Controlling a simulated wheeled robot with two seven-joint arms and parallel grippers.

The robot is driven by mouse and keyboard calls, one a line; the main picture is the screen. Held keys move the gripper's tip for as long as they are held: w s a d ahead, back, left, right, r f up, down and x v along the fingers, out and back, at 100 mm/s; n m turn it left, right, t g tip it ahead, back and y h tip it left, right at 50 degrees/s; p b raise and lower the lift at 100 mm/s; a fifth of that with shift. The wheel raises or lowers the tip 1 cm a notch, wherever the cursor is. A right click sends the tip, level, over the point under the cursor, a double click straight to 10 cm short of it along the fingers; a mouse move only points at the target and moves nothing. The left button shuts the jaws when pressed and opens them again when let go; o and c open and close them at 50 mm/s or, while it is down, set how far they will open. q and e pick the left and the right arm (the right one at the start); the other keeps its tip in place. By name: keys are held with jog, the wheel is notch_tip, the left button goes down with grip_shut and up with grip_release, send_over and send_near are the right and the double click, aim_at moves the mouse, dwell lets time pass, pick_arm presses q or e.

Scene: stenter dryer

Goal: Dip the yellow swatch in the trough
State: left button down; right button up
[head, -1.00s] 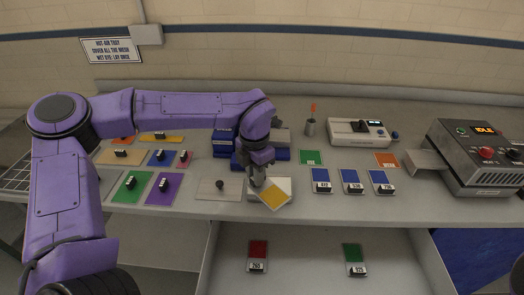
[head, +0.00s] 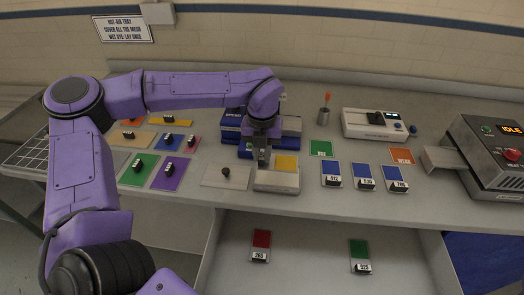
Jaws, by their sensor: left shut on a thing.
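The yellow swatch (head: 286,162) is beside my left gripper (head: 262,163), which is shut on it and points down. The swatch shows at the far side of a pale grey box (head: 277,188), which looks like the trough. I cannot tell whether the swatch's lower edge is inside the box or just above it. The gripper hides part of the box's left side and the swatch's held edge. A flat grey plate with a dark knob (head: 226,172), perhaps a lid, lies just left of the box. My right gripper is not in view.
Several coloured swatches lie at left, including a green one (head: 139,170) and a purple one (head: 170,174). Blue numbered cards (head: 331,172) lie right of the box. A grey machine reading IDLE (head: 490,155) stands at far right. An open drawer (head: 312,238) is below.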

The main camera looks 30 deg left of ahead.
pick_arm(q)
jog(key=shift+f+b, duration=2.3)
jog(key=shift+f, duration=1.5)
jog(key=shift+r, duration=0.15)
jog(key=shift+r+p, duration=2.2)
jog(key=shift+r, duration=0.25)
notch_tip(320, 180, up, 3)
jog(key=p, duration=0.3)
jog(key=shift+s, duration=0.1)
jog(key=shift+f, duration=0.1)
